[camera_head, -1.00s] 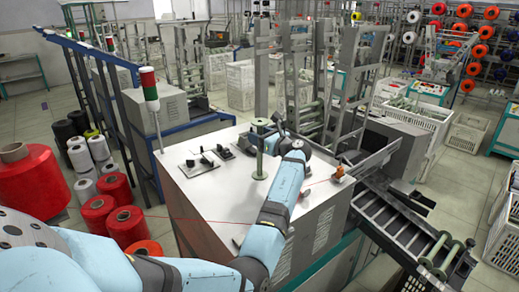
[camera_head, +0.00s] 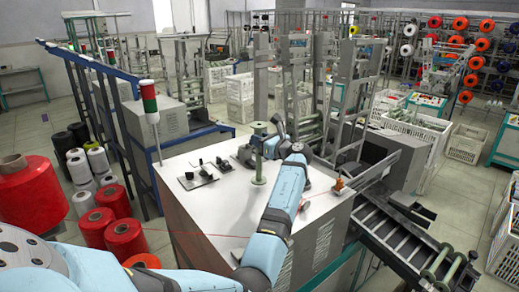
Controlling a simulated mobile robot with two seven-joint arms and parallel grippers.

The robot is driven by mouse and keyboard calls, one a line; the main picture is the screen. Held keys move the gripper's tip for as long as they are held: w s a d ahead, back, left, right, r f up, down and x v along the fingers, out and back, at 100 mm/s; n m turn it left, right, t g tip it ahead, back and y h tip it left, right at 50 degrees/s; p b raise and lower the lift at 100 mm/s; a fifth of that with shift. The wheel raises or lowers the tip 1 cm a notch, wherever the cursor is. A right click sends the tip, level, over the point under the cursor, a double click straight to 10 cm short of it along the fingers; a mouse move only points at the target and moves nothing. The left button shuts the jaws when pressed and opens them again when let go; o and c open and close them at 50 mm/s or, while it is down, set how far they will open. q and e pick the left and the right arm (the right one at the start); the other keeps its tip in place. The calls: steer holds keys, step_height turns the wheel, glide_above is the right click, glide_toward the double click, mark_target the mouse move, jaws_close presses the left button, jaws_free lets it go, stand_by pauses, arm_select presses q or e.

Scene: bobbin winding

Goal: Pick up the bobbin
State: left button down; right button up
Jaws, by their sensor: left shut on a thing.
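A green bobbin (camera_head: 259,168) stands upright on the white top of the winding machine (camera_head: 215,222), with a round flange at its foot and another at its top. My left arm reaches in from the lower left and bends back toward the bobbin. My left gripper (camera_head: 262,142) is at the bobbin's upper part and shut on it. My own wrist hides part of the gripper, and the fingertips are small and hard to make out. The bobbin's foot appears to be at the machine top; I cannot tell if it touches. My right gripper is not in view.
Small dark fittings (camera_head: 200,178) and an orange thread guide (camera_head: 338,185) sit on the machine top. A thin red thread crosses it. Red thread cones (camera_head: 124,240) stand on the floor at left. A dark chute (camera_head: 392,222) with green bobbins (camera_head: 437,263) is at right.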

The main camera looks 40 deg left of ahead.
arm_select(q)
step_height(320, 180, up, 17)
steer(key=b, duration=0.2)
steer(key=shift+d+f, duration=0.15)
steer(key=shift+f, duration=0.05)
stand_by(1.0)
